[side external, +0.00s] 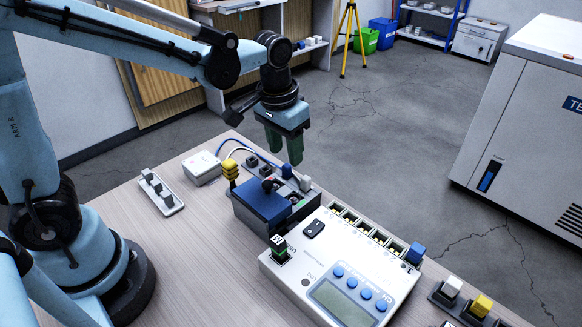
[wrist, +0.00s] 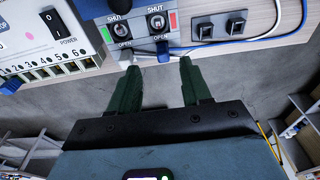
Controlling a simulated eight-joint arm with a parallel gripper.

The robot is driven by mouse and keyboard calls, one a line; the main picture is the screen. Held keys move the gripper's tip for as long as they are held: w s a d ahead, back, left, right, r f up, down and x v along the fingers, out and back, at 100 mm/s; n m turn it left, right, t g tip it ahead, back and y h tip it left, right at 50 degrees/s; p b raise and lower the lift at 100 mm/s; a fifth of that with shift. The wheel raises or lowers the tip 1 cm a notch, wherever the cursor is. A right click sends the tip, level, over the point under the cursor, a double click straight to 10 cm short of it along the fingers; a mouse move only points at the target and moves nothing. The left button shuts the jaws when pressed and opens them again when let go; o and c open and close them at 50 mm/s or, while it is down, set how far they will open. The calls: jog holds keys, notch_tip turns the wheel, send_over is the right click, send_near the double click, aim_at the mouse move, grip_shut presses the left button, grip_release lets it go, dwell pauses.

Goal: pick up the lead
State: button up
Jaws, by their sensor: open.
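Two thin leads, one blue (side external: 233,137) and one white (side external: 237,149), run from near a white box along the table's far edge. Small blue and white pieces stand near their right end; I cannot tell which lead is meant. In the wrist view the blue lead (wrist: 285,35) curves along the table edge, and part of the cables is hidden by my fingers. My gripper (side external: 284,162) has green fingers and points down above the far edge, just above the small blue piece. In the wrist view my gripper (wrist: 158,66) is open, with nothing seen between its fingers.
A white meter (side external: 318,262) with terminals stands at the front right, a blue plug (side external: 415,253) at its end. A dark blue-topped box (side external: 262,203) with toggle switches stands beside it. The white box (side external: 201,167) and a rack (side external: 160,192) stand left. Bare table lies in front.

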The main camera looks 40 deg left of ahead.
aim_at(286, 165)
jog(key=shift+w+a+f, duration=0.1)
jog(key=shift+w+f, duration=0.05)
jog(key=shift+f, duration=1.1)
jog(key=shift+w+a+f, duration=0.1)
jog(key=shift+w+f, duration=0.05)
jog(key=shift+f, duration=1.1)
jog(key=shift+c, duration=0.2)
grip_shut()
